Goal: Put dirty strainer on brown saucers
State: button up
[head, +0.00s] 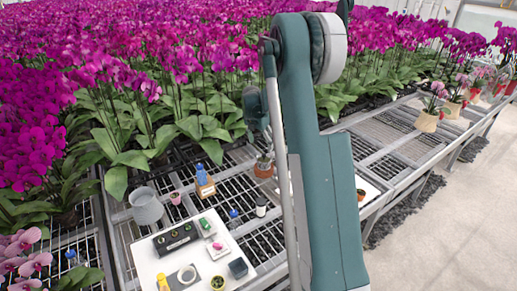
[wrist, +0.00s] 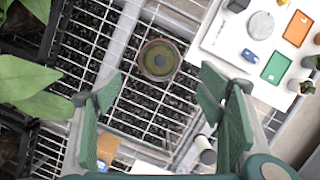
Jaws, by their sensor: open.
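My gripper (wrist: 160,90) is open and empty in the wrist view, its green fingers wide apart. Between and beyond the fingertips is a round, brown-rimmed thing (wrist: 158,60) with a dull green inside, on the black slatted bench. It looks like the terracotta-brown thing (head: 264,170) left of my arm in the head view. A flat grey disc (wrist: 261,25) lies on the right white board in the wrist view. I cannot tell for sure which of these is the dirty strainer or the brown saucers. In the head view my arm hides the gripper.
A left white board (head: 220,222) holds a dark tray, a pale ring and small items. A grey pot (head: 146,207), a blue bottle on a brown block (head: 204,188) and a black-capped bottle (head: 260,208) stand nearby. Orchids fill the back; their leaves (wrist: 40,108) reach in.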

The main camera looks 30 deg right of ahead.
jog(key=shift+a+r, duration=0.1)
jog(key=s+a+r+m+t+y, duration=0.1)
jog(key=s+a+r+m, duration=0.4)
jog(key=s+a+r, duration=0.5)
jog(key=s+a+r+m+t, duration=0.2)
jog(key=s+a+r+m, duration=0.4)
jog(key=a+r, duration=0.55)
jog(key=s+a+f+m+t, duration=0.1)
jog(key=s+a+m, duration=0.3)
jog(key=s, duration=0.6)
jog(key=s+a+f+m+t+y, duration=0.1)
jog(key=s+a+m, duration=0.3)
jog(key=s+a, duration=0.4)
jog(key=s+a+f+m+y, duration=0.1)
jog(key=s+a+m, duration=0.2)
jog(key=s+a, duration=0.4)
jog(key=s, duration=0.5)
jog(key=shift+s+m+t, duration=0.2)
jog(key=shift+m+t, duration=0.2)
jog(key=shift+o, duration=0.6)
